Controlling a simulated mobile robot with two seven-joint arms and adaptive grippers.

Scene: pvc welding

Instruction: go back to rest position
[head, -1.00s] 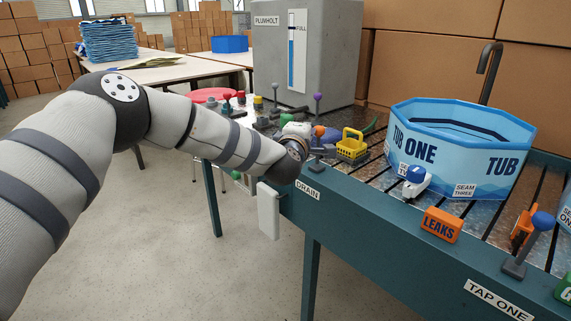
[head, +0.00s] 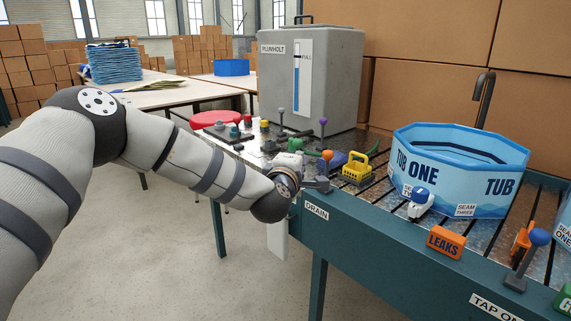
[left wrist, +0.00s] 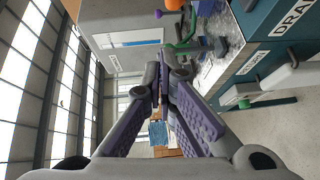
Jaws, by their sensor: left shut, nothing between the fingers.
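My left arm reaches in from the left in the head view. Its wrist and left gripper (head: 290,166) are at the front edge of the workbench (head: 390,240), just left of the orange-knobbed lever (head: 327,156) by the DRAIN label. The wrist largely hides the fingers there. In the left wrist view the purple fingers of the left gripper (left wrist: 160,88) are closed together with nothing between them. The DRAIN label (left wrist: 293,16) shows at the upper right of that view. My right gripper is in neither view.
A grey PLUNHOLT tank (head: 330,80) stands behind. Several levers crowd the bench near my wrist. A red stool (head: 215,118) is behind my forearm. The floor in front is clear.

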